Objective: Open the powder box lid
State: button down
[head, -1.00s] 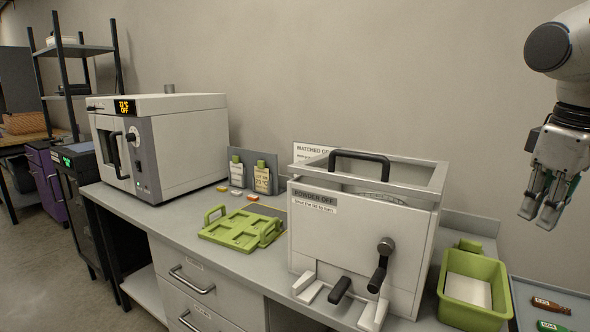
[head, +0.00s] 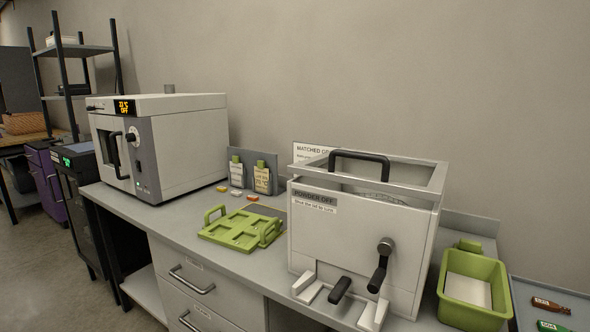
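The powder box (head: 338,246) is a white box on the bench, right of centre in the head view. Its front label reads "POWDER OFF" with small text below. Its lid (head: 430,184) is a grey-framed top with a clear-looking middle and a black bar handle (head: 360,156) along the front side. The lid appears to lie down on the box. A crank with a black grip (head: 380,268) and a black lever (head: 340,289) are on the front. My gripper is not in the head view now.
A green tray (head: 476,268) stands right of the box, with a grey tray (head: 568,298) holding small labelled pieces beyond it. A green fixture (head: 236,234) lies left of the box. A white oven (head: 165,150) stands further left.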

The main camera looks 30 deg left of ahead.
aim_at(433, 191)
jog(key=j, duration=1.25)
